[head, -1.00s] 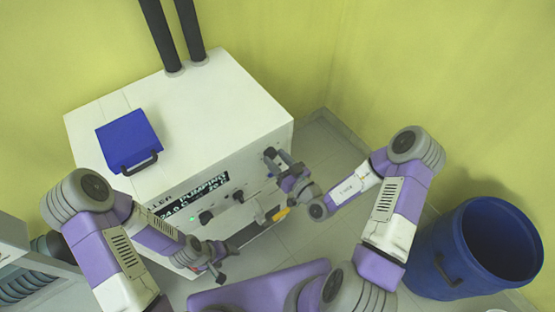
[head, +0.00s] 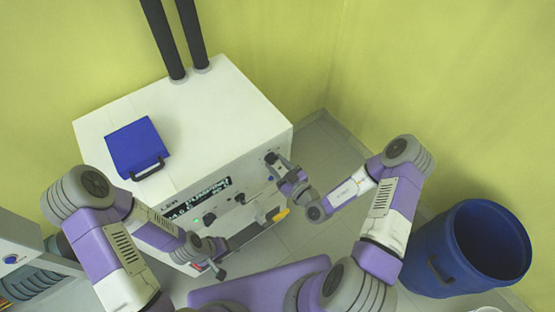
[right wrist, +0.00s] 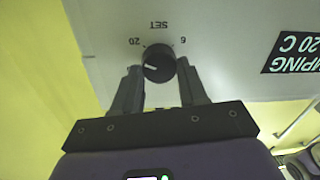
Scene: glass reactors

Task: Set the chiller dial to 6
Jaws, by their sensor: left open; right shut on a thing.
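The chiller (head: 190,125) is a white box against the wall. In the right wrist view its black set dial (right wrist: 158,63) sits between the labels 20, upper left, and 6, upper right, with SET above, all upside down. The dial's white mark points left and slightly down, towards neither label. My right gripper (right wrist: 160,72) is shut on the dial, one finger on each side; in the head view my right gripper (head: 278,166) hides the dial at the front's right end. My left gripper (head: 217,262) is open and empty, low before the front's left part.
A blue lidded item with a handle (head: 138,147) lies on the chiller's top, and two black pipes (head: 193,35) rise behind it. A lit display (head: 205,195) and smaller knobs are on the front. A blue bin (head: 468,250) stands at right.

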